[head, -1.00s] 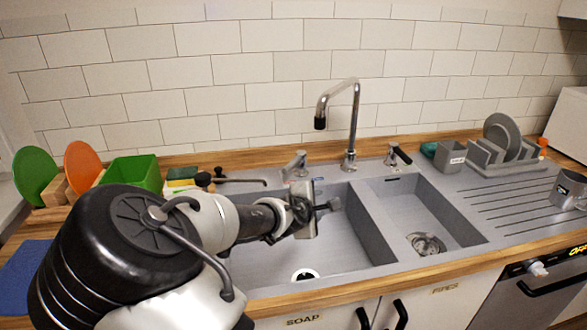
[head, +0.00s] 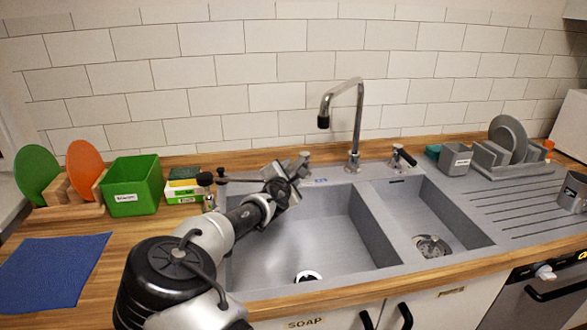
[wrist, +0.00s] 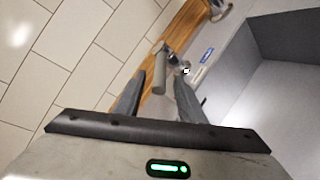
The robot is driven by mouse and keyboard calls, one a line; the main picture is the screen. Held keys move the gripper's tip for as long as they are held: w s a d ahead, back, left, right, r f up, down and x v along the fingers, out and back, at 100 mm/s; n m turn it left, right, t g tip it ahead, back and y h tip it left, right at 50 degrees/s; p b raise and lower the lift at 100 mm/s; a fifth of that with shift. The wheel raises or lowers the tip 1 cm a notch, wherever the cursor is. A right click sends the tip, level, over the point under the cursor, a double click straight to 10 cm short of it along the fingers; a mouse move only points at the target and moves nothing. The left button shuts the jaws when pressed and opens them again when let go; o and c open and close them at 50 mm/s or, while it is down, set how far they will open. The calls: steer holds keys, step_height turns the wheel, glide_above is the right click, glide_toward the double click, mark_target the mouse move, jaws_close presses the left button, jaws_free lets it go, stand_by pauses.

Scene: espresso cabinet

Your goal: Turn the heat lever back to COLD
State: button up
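The heat lever (head: 305,155) is a metal handle on the sink's back ledge, left of the tall tap, partly hidden by my gripper in the head view. In the wrist view the lever (wrist: 160,80) shows between my two fingers, with its base just beyond the tips. My gripper (wrist: 160,74) is open, with a dark finger on each side of the lever; I cannot tell whether either touches it. In the head view my gripper (head: 287,178) is over the sink's back left corner. A small blue label (wrist: 207,54) lies beside the lever; its text is unreadable.
The tall tap (head: 354,125) stands just right of the lever, and a black-handled lever (head: 402,157) is further right. A dark-knobbed metal piece (head: 206,179) is left of my gripper. The left sink bowl (head: 330,240) is empty.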

mark_target(297, 163)
steer(key=x, duration=0.5)
jaws_close()
